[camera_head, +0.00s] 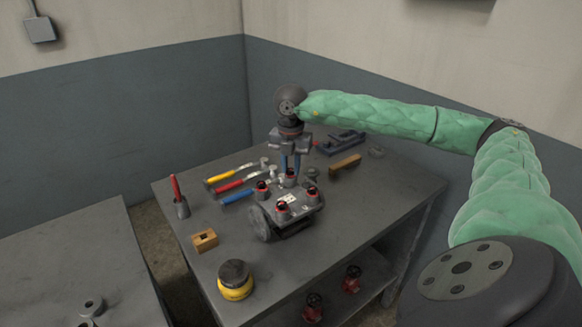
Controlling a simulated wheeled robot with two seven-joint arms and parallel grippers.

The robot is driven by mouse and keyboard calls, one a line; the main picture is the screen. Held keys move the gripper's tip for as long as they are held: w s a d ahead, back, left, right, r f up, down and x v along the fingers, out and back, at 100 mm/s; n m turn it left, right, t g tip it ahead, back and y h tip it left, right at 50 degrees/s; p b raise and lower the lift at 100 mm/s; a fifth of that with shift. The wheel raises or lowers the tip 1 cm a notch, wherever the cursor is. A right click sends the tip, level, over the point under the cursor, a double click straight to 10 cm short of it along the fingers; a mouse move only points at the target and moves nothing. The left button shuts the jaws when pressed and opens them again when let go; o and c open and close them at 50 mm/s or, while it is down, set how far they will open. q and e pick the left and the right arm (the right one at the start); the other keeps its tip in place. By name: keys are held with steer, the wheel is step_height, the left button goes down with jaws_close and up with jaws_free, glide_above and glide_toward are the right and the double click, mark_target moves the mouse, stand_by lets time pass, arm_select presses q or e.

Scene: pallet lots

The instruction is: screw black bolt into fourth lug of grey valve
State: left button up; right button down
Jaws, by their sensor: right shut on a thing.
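The grey valve (299,217) lies on the workbench, with a round flange at its left end. Black-topped fittings with red rings stand on its upper side, at its left (262,187), front (282,209) and right (309,194). My right gripper (290,171) points straight down over the valve's far side, its blue fingers shut on a small dark piece, likely the black bolt (291,177). The fingers partly hide that piece and the lug beneath, so I cannot tell how deep it sits. My left gripper is out of view.
Left of the valve lie hammers with yellow, red and blue handles (229,185). A wooden-handled brush (345,164) lies behind. The bench's right side is clear.

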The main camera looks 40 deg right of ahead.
steer(key=shift+a+r+m, duration=0.25)
steer(key=shift+r+m, duration=0.05)
steer(key=shift+m, duration=0.2)
steer(key=shift+s+a+r+m+b, duration=0.1)
steer(key=shift+m+b, duration=0.3)
steer(key=shift+m, duration=1.7)
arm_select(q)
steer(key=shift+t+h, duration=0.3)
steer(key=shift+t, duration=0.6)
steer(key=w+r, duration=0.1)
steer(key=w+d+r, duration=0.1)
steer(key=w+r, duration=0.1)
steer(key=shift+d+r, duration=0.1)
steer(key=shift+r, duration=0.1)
arm_select(e)
steer(key=c, duration=1.4)
jaws_free()
steer(key=shift+s, duration=0.15)
steer(key=shift+s+d+b, duration=0.15)
steer(key=shift+d+b, duration=0.05)
steer(key=shift+b, duration=0.1)
